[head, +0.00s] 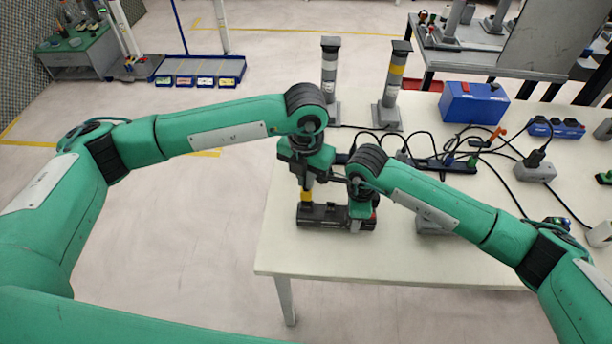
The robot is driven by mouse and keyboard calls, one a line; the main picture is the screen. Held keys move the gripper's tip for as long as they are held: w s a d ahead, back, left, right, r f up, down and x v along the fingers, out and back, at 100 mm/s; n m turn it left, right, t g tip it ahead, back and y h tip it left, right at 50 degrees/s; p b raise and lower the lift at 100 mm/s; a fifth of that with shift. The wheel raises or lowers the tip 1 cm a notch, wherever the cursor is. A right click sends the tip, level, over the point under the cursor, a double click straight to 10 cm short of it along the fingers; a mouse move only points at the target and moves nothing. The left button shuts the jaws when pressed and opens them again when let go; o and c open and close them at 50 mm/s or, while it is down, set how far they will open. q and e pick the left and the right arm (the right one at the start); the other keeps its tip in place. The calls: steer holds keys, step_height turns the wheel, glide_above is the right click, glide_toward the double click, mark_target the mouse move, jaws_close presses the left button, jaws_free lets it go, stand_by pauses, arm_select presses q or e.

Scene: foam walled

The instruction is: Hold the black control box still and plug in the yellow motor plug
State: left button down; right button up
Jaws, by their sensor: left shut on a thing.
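The black control box (325,216) lies on the white table near its left edge. The yellow motor plug (306,196) stands at the left end of the box, just under my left gripper (306,183). My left gripper points down and is shut on the plug. Whether the plug is seated in the box or only touching it cannot be told at this size. My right gripper (361,212) points down at the right end of the box. Its fingertips are too small and partly hidden, so its opening is unclear.
The cream table (340,258) is clear in front of the box. Behind are two grey posts (392,90), a black power strip (440,163) with loose cables, a blue box (473,103) and a grey adapter (535,172). My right forearm passes over the table's right part.

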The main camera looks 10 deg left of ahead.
steer(key=shift+a+r, duration=0.15)
steer(key=shift+a, duration=0.05)
stand_by(1.5)
steer(key=shift+d, duration=0.2)
stand_by(1.5)
stand_by(0.8)
steer(key=o, duration=1.2)
